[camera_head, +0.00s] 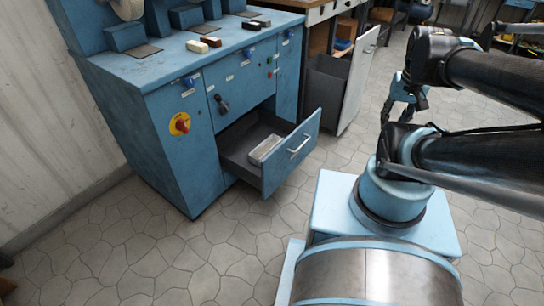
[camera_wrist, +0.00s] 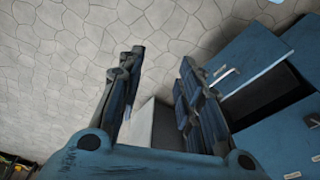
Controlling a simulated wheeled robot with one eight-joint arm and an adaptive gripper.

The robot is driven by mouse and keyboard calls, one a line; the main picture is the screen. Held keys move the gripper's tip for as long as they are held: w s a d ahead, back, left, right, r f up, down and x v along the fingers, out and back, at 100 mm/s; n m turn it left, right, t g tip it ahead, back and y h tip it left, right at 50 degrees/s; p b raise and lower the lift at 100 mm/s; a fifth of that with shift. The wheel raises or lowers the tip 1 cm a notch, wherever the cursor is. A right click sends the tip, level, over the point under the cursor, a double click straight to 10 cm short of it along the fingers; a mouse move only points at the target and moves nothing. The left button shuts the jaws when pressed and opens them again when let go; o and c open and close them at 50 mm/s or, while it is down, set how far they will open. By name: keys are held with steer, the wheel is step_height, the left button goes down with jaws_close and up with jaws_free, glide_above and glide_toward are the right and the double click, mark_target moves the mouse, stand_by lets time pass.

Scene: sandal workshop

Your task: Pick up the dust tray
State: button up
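The dust tray, a shallow light-grey rectangular tray (camera_head: 265,149), lies inside the open lower drawer (camera_head: 290,168) of the blue machine in the head view. The drawer also shows at the right of the wrist view (camera_wrist: 238,55), but I cannot make out the tray there. My gripper (camera_wrist: 160,62) is open, with a clear gap between its two fingers and nothing held. In the head view my gripper (camera_head: 397,100) hangs to the right of the drawer, well apart from it and partly hidden by my arm.
The blue machine (camera_head: 160,110) has a red-and-yellow switch (camera_head: 180,123) and several small blocks and brushes on top. The stone floor (camera_head: 150,250) in front is clear.

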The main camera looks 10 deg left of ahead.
steer(key=w+a+f+m+g, duration=0.1)
steer(key=w+a, duration=0.9)
steer(key=w, duration=0.3)
steer(key=w+a+f+m, duration=0.1)
steer(key=w+a, duration=0.9)
steer(key=w, duration=0.2)
steer(key=w+a+f+m, duration=0.1)
steer(key=w+a+f, duration=0.4)
steer(key=a+f, duration=0.8)
steer(key=s+a+f+m+g, duration=0.1)
steer(key=a+f+m, duration=0.1)
steer(key=a+f, duration=1.25)
steer(key=f, duration=0.4)
steer(key=d+f, duration=0.1)
steer(key=f, duration=0.8)
steer(key=shift+s+d, duration=0.1)
steer(key=shift+d, duration=0.25)
steer(key=shift+w+d+f, duration=0.1)
steer(key=shift+d+f, duration=0.05)
steer(key=shift+f, duration=1.2)
steer(key=shift+w+d+f, duration=0.1)
steer(key=shift+f, duration=1.25)
